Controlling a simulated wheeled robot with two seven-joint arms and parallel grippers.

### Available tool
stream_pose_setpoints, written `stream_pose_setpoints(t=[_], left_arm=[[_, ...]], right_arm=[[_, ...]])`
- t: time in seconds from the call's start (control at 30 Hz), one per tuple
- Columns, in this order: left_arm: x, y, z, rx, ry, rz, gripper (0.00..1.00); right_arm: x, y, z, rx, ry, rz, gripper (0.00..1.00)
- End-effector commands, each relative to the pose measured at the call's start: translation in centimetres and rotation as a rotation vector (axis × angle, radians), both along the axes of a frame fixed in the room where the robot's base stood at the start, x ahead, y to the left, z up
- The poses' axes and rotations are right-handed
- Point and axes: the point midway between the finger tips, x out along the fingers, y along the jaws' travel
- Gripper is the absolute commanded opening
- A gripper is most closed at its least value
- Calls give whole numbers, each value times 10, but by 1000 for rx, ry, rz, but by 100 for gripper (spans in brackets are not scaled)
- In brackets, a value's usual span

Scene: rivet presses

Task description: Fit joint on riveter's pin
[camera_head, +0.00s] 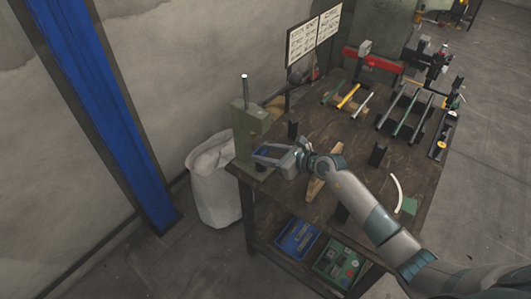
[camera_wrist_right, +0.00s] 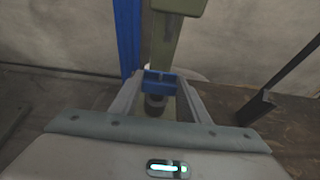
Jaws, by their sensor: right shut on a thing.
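My right gripper (camera_head: 266,154) reaches in from the right to the green riveter (camera_head: 250,125) at the near-left corner of the workbench. It is shut on a small blue joint (camera_wrist_right: 158,84), seen in the wrist view between the two fingers of the gripper (camera_wrist_right: 160,91). The riveter's green body (camera_wrist_right: 166,45) rises right behind the joint. A dark round part (camera_wrist_right: 155,104) shows just below the joint; I cannot tell if this is the pin, or whether the joint touches it. My left gripper is not in view.
The workbench (camera_head: 324,118) carries a red tool (camera_head: 372,61), several bars, dark brackets and a wooden piece (camera_head: 317,184). A white sack (camera_head: 213,180) stands left of it. A blue bin (camera_head: 298,240) and a green bin (camera_head: 340,263) sit on the lower shelf.

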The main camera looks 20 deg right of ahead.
Motion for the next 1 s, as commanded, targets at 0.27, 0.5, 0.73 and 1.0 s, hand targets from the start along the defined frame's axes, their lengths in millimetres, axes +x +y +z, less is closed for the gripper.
stream_pose_setpoints(t=[0.27, 0.5, 0.73, 1.0], left_arm=[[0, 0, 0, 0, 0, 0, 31], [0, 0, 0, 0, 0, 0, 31], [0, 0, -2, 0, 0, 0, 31], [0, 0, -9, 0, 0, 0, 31]], right_arm=[[0, 0, 0, 0, 0, 0, 64], [0, 0, 0, 0, 0, 0, 64], [-5, -4, 2, -1, -1, 0, 64], [-29, -23, 12, -3, -1, 0, 64]])
